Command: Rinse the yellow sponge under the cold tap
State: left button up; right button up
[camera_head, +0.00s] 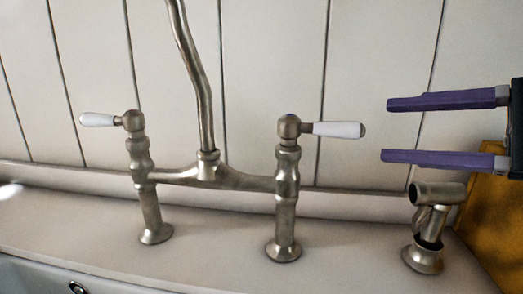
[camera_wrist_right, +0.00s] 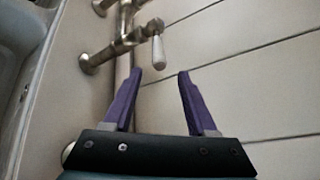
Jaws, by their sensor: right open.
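The bridge tap (camera_head: 208,175) stands on the counter behind the sink, with a tall spout rising out of the top of the head view. Its left lever (camera_head: 98,120) has a white handle pointing left. Its right lever (camera_head: 338,130) has a white handle pointing right; this lever also shows in the right wrist view (camera_wrist_right: 158,50). My right gripper (camera_head: 388,130) is open and empty, to the right of the right lever and apart from it. It also shows in the right wrist view (camera_wrist_right: 160,74), with the lever beyond its fingertips. The yellow sponge and my left gripper are not in view.
A metal side sprayer (camera_head: 428,225) stands on the counter below my right gripper. A wooden board (camera_head: 497,210) leans at the far right. The sink (camera_head: 40,275) edge shows at lower left. A panelled wall (camera_head: 270,60) stands close behind the tap.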

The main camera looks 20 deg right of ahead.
aim_at(318, 131)
jog(key=x, duration=0.9)
jog(key=shift+w+a+p, duration=0.15)
jog(key=shift+a+p, duration=0.15)
jog(key=shift+p, duration=0.05)
jog(key=shift+f, duration=0.1)
grip_shut()
dwell(0.9)
